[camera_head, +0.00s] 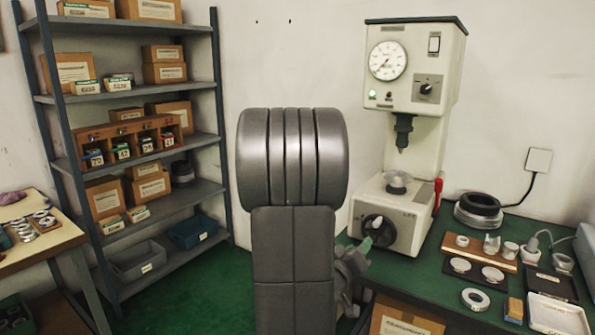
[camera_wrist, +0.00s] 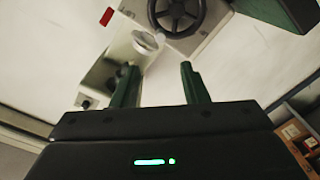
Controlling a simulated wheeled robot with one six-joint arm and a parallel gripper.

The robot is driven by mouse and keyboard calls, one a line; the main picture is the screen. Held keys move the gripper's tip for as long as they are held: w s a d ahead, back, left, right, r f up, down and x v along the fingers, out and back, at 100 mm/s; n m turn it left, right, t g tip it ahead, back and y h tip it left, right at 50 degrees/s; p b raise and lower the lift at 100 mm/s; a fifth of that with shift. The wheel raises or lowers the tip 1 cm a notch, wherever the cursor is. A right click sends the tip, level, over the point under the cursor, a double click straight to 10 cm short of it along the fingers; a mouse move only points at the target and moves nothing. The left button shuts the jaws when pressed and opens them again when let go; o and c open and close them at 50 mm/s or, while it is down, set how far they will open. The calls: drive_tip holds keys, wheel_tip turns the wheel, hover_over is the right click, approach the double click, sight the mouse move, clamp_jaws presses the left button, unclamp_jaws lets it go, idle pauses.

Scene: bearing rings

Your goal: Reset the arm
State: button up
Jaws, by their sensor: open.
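My gripper (camera_wrist: 160,82) is open in the wrist view, with two green fingers apart and nothing between them. Beyond the fingertips is the press machine, seen upside down, with its black handwheel (camera_wrist: 175,15). In the head view my grey arm stands upright in the middle and hides part of the wall and floor. The gripper shows only in part there, near the press base, and its fingers are hard to make out.
A green bench (camera_head: 440,290) at the right holds a stack of dark rings (camera_head: 478,208), a loose metal ring (camera_head: 475,299) and a white tray (camera_head: 557,317). A shelf (camera_head: 180,205) with boxes and bins stands at the left. A light table (camera_head: 45,245) with rings is at far left.

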sight(376, 226)
drive_tip(key=x, duration=1.2)
drive_tip(key=shift+w+d+f, duration=0.15)
drive_tip(key=shift+w+d, duration=0.1)
drive_tip(key=shift+s+d+f+m+b, duration=0.15)
drive_tip(key=shift+s+d+m+b, duration=0.15)
drive_tip(key=shift+m+b, duration=0.65)
drive_tip(key=shift+s+d+f+m+b, duration=0.15)
drive_tip(key=shift+s+d+m+b, duration=0.1)
drive_tip(key=shift+m+b, duration=0.65)
drive_tip(key=shift+m, duration=0.25)
